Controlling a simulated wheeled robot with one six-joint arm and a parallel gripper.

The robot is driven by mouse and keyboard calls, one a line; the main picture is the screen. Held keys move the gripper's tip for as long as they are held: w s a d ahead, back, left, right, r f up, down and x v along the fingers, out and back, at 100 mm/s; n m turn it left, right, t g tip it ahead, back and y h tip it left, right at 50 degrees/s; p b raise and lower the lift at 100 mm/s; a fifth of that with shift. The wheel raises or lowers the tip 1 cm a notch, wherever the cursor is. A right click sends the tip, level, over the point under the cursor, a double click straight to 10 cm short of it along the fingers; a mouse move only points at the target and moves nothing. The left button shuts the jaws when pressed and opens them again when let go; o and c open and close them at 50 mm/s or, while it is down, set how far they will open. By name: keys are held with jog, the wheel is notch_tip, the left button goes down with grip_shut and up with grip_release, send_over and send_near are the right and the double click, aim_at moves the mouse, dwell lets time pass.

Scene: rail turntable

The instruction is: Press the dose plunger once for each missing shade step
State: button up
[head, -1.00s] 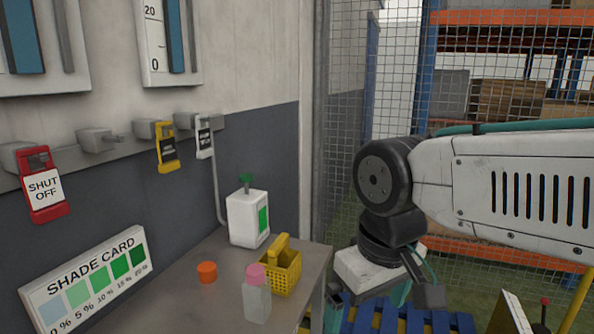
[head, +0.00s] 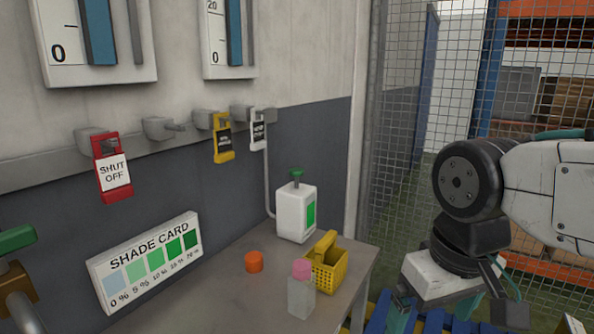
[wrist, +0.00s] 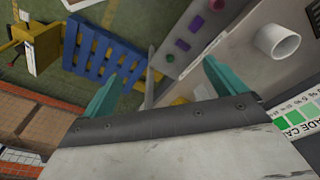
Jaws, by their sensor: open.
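The white dose bottle (head: 291,217) stands upright at the back of the bench against the wall. It has a green plunger (head: 296,175) on top and a green strip on its side. The shade card (head: 145,262) leans at the left, with swatches from pale blue through darker greens, marked 0 % to 20 %. Part of the card also shows at the right of the wrist view (wrist: 290,125). My gripper (wrist: 160,85) is open, its two teal fingers apart with nothing between them. It is well away from the plunger, which I cannot make out in the wrist view.
An orange cap (head: 254,262), a pink-capped clear bottle (head: 301,295) and a yellow basket (head: 328,268) stand on the bench (head: 215,300). A green-handled valve (head: 14,240) is at the left edge. Tags hang on the wall rail. A mesh fence (head: 400,150) stands behind my arm.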

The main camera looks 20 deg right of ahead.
grip_shut()
dwell(1.5)
